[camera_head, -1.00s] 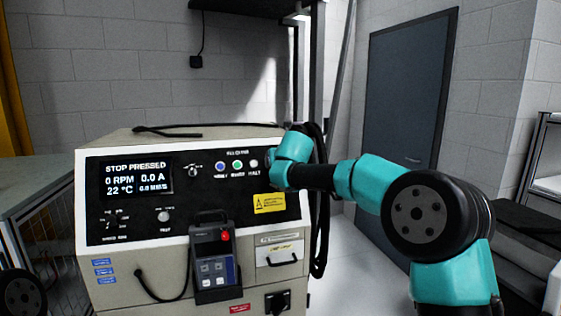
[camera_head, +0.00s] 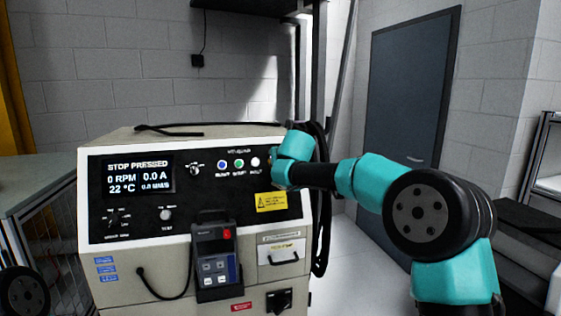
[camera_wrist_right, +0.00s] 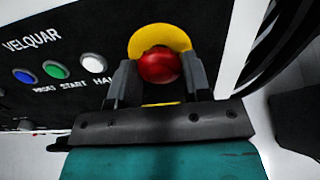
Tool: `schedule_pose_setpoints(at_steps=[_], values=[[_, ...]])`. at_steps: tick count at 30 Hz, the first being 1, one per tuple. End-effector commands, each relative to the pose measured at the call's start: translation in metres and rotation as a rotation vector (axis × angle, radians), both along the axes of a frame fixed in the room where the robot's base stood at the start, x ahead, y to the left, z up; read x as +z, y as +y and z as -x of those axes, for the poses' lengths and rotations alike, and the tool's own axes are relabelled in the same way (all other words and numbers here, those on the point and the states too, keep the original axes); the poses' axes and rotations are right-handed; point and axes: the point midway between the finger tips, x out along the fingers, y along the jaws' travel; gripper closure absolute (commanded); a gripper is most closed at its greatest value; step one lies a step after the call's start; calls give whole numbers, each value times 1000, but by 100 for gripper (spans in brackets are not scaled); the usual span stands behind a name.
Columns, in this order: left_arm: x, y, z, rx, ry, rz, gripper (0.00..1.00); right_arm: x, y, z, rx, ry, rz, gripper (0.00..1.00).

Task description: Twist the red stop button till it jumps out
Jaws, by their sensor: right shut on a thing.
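The red stop button (camera_wrist_right: 159,65) sits on a yellow round collar (camera_wrist_right: 150,38) on the machine's panel, seen in the right wrist view. My right gripper (camera_wrist_right: 157,80) has one dark finger on each side of the button and is shut on it. In the head view my right arm's teal wrist (camera_head: 293,147) is at the panel's upper right corner and hides the button. The display (camera_head: 138,177) reads "STOP PRESSED", 0 RPM and 0.0 A. My left gripper is not in view.
Blue, green and white buttons (camera_head: 238,164) sit left of the stop button. A handheld pendant with a small red button (camera_head: 226,233) hangs on the front. Black cables (camera_head: 318,200) hang along the machine's right side. A drawer (camera_head: 283,251) is below the yellow warning label.

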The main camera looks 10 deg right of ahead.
Motion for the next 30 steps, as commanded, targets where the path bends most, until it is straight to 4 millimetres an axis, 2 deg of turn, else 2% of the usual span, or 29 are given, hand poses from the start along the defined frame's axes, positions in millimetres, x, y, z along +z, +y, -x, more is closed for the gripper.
schedule_pose_setpoints(at_steps=[5, 17, 18, 24, 27, 30], values=[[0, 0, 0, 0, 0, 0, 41, 0, 0, 0, -18, 1, -38, 69], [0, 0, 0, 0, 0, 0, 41, 0, 0, 0, -176, 10, -372, 69], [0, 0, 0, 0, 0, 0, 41, 0, 0, 0, -182, 10, -385, 54], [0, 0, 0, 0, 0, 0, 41, 0, 0, 0, -180, 10, -379, 35], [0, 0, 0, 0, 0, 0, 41, 0, 0, 0, -180, 10, -379, 28], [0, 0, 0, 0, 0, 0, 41, 0, 0, 0, -179, 10, -379, 28]])
